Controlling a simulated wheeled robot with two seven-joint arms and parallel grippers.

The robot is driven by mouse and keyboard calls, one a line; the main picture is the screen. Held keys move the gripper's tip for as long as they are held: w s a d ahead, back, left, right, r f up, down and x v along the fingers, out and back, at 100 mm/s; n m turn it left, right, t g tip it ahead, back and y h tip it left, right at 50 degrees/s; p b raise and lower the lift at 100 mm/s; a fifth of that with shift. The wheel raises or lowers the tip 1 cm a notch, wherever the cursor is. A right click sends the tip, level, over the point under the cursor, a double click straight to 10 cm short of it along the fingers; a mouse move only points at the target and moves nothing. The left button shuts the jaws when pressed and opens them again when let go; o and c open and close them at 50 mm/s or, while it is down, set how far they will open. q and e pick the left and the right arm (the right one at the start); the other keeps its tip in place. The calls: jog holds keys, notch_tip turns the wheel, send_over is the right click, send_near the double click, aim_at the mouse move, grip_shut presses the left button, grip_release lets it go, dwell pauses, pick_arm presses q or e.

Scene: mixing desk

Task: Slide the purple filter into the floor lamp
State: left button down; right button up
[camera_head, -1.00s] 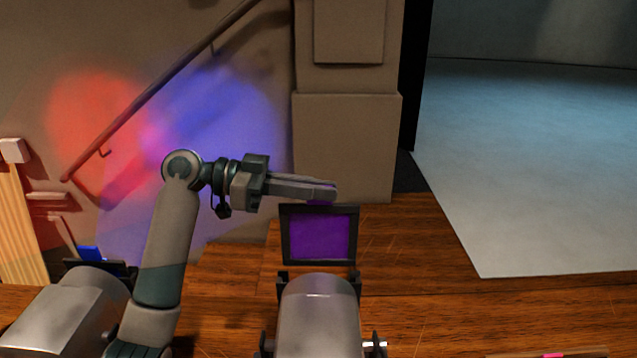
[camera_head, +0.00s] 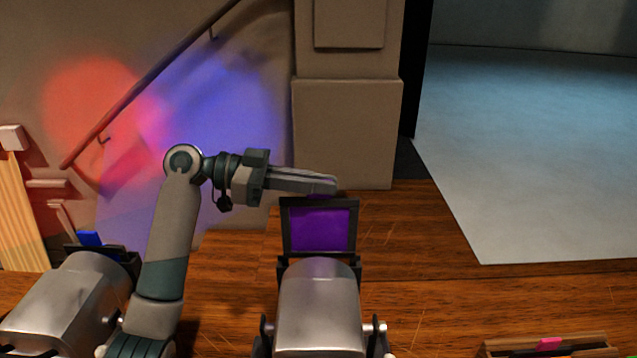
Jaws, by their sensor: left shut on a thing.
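My left gripper (camera_head: 328,186) reaches in from the left and is shut on the top edge of the purple filter (camera_head: 320,230), a purple sheet in a dark square frame. The filter hangs upright below the fingertips. The silver floor lamp (camera_head: 319,315) stands right below it, with dark brackets at its upper end. The filter's lower edge is close to the brackets; I cannot tell whether it is inside them. My right gripper is not in view.
Another silver lamp (camera_head: 65,305) with a blue filter (camera_head: 90,239) stands at the lower left. A wooden box (camera_head: 545,346) with a pink piece lies at the lower right.

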aim_at(318, 227)
pick_arm(q)
jog(key=shift+b, duration=0.4)
dwell(0.7)
jog(key=shift+f+b, duration=1.4)
jog(key=shift+f, duration=0.15)
jog(key=shift+f+b, duration=2.9)
jog(key=shift+f, duration=0.4)
dwell(0.5)
jog(key=shift+f, duration=0.1)
